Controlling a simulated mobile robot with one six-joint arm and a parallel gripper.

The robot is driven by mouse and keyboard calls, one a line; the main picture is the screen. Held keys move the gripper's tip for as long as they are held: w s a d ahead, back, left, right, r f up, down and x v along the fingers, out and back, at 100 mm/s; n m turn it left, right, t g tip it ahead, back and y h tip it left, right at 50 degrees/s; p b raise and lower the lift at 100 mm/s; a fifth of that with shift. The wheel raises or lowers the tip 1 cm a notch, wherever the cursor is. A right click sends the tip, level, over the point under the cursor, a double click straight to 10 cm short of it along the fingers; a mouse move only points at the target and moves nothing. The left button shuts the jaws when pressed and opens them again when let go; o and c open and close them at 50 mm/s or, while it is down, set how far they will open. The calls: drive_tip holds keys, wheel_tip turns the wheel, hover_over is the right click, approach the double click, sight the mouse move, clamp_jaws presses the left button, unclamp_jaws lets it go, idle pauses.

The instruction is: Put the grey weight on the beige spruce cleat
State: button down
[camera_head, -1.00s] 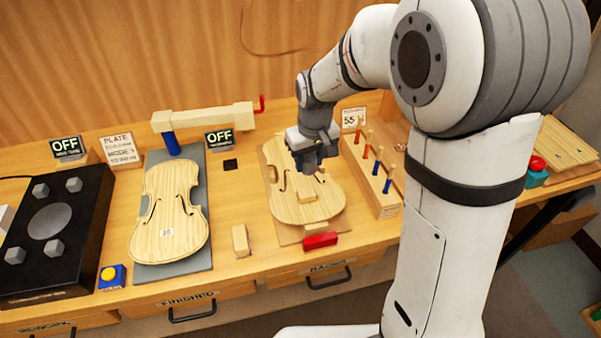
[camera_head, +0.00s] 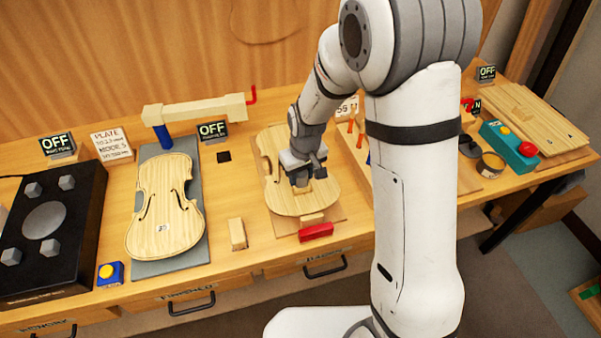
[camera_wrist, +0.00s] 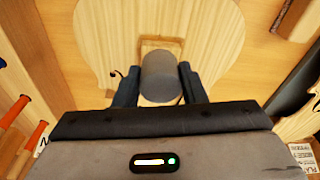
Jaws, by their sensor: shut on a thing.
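The grey weight (camera_wrist: 162,76) is a rounded cylinder between the two fingers of my gripper (camera_wrist: 160,88) in the wrist view. My gripper is shut on it. The beige spruce cleat (camera_wrist: 148,44) shows as a small pale block edge behind and around the weight, on the violin plate (camera_wrist: 205,30). The weight is over the cleat; I cannot tell whether they touch.
A red block (camera_head: 316,232) sits at the front of that plate. A small wooden block (camera_head: 237,234) stands to its left. Another violin plate (camera_head: 165,215) lies on a grey board further left. A rack with orange-handled tools (camera_head: 356,130) stands close on the right, partly behind my arm.

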sight(304, 177)
drive_tip(key=c, duration=0.9)
unclamp_jaws()
drive_tip(key=shift+f, duration=0.1)
drive_tip(key=shift+r, duration=0.65)
wheel_tip(304, 177, up, 11)
drive_tip(key=s+b, duration=0.1)
drive_tip(key=b, duration=0.1)
drive_tip(key=s+d+r+m+t, duration=0.1)
drive_tip(key=s+d+r+m, duration=0.1)
drive_tip(key=s+d, duration=0.5)
drive_tip(key=s+d+r+m+t, duration=0.1)
drive_tip(key=s+d+r+m, duration=0.2)
drive_tip(key=s+d, duration=0.4)
drive_tip(key=s+r, duration=0.1)
drive_tip(key=s, duration=0.3)
drive_tip(key=shift+s+h, duration=0.25)
drive_tip(key=shift+h, duration=0.05)
drive_tip(key=shift+d, duration=0.1)
